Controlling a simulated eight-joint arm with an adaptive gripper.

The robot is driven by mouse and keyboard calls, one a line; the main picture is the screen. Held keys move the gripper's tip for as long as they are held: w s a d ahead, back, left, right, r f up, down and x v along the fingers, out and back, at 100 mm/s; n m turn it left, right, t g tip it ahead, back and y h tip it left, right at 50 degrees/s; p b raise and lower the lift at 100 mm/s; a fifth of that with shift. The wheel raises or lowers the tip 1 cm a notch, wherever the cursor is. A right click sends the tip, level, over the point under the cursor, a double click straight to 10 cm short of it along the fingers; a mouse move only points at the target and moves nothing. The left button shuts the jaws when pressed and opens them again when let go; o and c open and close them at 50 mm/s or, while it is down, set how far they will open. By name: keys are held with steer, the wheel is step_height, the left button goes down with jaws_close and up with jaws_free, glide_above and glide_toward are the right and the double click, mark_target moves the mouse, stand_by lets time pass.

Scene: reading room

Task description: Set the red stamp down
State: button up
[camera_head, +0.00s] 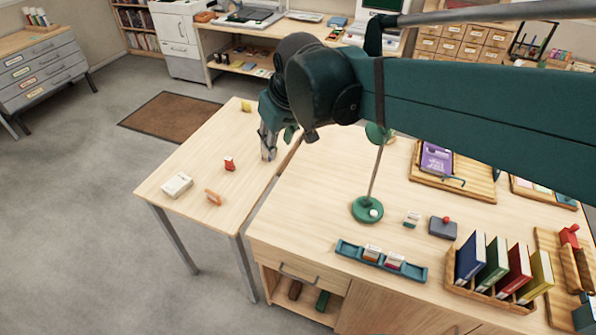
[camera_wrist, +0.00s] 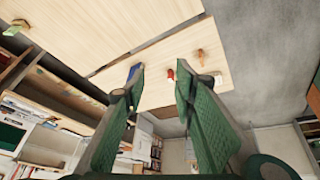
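A small red thing (camera_head: 229,163), which looks like the red stamp, stands on the narrow side table (camera_head: 190,150). It also shows in the wrist view (camera_wrist: 170,74), beyond and between my fingertips, close to the right one. My gripper (camera_head: 268,150) is over the side table's right side, to the right of the red thing and apart from it. In the wrist view my gripper (camera_wrist: 158,82) has its fingers spread wide, with nothing seen held between them. A small blue patch shows at the left fingertip; I cannot tell what it is.
An orange thing (camera_head: 213,197) and a white box (camera_head: 177,185) lie near the red thing. A yellow block (camera_head: 246,106) is at the far end. The larger desk (camera_head: 310,200) on the right holds a green lamp base (camera_head: 367,209), a blue tray (camera_head: 350,250) and books (camera_head: 495,265).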

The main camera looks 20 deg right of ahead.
steer(key=s+d+f+m+t, duration=0.1)
steer(key=s+f, duration=0.1)
steer(key=s, duration=0.5)
steer(key=s+d+f+m+t, duration=0.1)
steer(key=s+f, duration=0.1)
steer(key=s, duration=0.5)
steer(key=shift+s+d+f+m, duration=0.15)
steer(key=shift+f+m, duration=0.15)
steer(key=shift+f, duration=0.05)
